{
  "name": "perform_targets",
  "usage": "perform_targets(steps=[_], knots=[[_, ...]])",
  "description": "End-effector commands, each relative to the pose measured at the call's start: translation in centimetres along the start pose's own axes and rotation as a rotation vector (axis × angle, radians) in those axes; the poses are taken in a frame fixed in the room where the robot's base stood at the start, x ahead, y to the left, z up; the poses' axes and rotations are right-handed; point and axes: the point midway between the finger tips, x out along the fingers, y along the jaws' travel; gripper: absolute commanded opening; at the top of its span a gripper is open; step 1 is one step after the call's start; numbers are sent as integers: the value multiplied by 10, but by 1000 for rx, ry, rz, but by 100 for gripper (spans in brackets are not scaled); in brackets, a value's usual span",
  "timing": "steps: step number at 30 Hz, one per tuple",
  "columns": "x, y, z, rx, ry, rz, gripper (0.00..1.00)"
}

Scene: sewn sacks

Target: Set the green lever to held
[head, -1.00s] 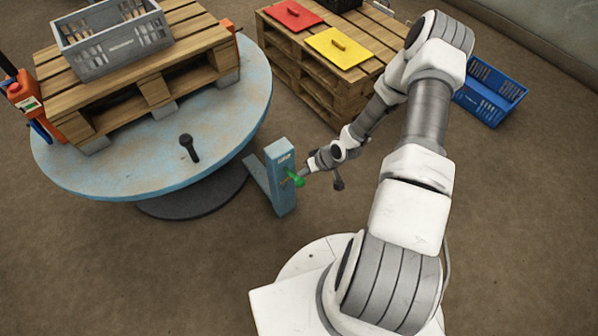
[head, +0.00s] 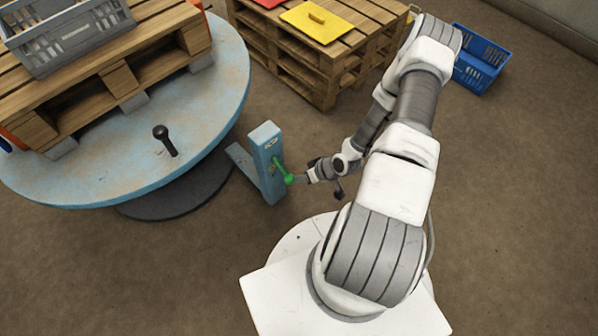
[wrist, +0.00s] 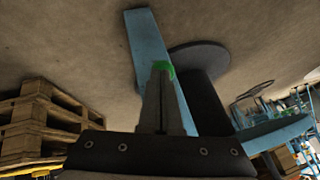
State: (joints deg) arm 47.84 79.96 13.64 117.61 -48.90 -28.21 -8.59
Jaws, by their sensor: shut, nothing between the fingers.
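The green lever (head: 283,171) sits on the side face of a blue post (head: 265,150) and slants down to the right, ending in a rounded knob. My gripper (head: 298,179) is shut and empty, its tip at or very near the knob; I cannot tell whether they touch. In the wrist view my shut fingers (wrist: 161,72) point at the post (wrist: 146,45). Only a small part of the green lever (wrist: 165,68) shows there, behind the fingertips. The label on the post is too small to read.
A round blue turntable (head: 205,120) with a black upright handle (head: 164,140) stands left of the post, bearing a pallet and a grey crate (head: 65,35). Stacked pallets (head: 300,75) with a yellow panel (head: 316,20) stand behind. A blue crate (head: 478,60) lies back right.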

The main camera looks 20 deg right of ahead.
Motion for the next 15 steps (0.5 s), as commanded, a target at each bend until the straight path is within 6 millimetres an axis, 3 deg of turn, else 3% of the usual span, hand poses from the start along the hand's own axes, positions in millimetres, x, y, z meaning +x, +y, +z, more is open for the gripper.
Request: perform_targets(steps=[15], knots=[[15, 5, 8, 0, -1, -1, 0]])
